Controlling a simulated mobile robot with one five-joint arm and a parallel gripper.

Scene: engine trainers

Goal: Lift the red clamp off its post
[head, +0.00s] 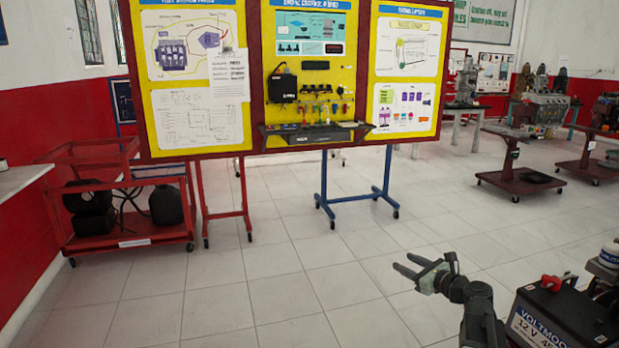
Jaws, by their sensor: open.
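The red clamp (553,283) sits on top of a black battery (560,318) at the lower right. The post under the clamp is hidden or too small to make out. The battery has a white label reading "12 V". My gripper (403,262) is left of the battery and apart from the clamp. Its two fingers point left, away from the clamp, with a gap between them. Nothing shows between the fingers.
Other equipment (606,258) stands close behind the battery, at the right edge. A yellow display board (316,75) on wheeled stands is at the back. A red cart (128,232) is at the left. Open tiled floor (290,285) fills the middle.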

